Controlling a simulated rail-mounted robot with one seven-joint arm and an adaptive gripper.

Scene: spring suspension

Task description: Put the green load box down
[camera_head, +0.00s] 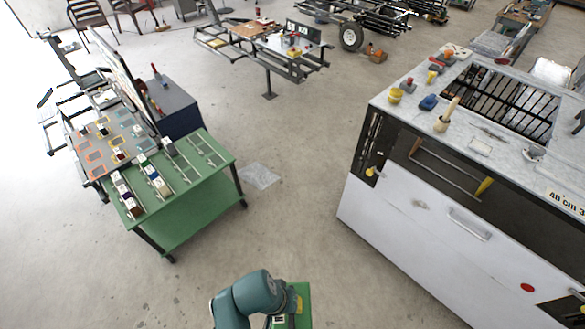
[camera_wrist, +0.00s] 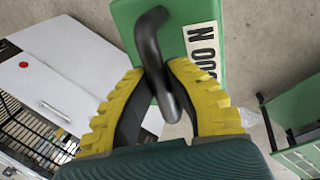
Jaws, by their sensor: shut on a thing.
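The green load box (camera_wrist: 205,12) hangs under my gripper (camera_wrist: 160,82). In the wrist view it has a dark curved handle (camera_wrist: 146,35) and a white label with black print, partly reading "000 N". The yellow ribbed fingers are shut on the handle. In the head view the green box (camera_head: 304,300) shows at the bottom edge, beside my teal arm, partly cut off by the frame. Bare floor shows around it, and I see no support under it.
A green wheeled cart (camera_head: 196,212) with rails and small blocks stands at the left. A large white cabinet (camera_head: 420,225) with tools on top stands at the right. The concrete floor between them is mostly clear, with a plastic sheet (camera_head: 260,176) near the cart.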

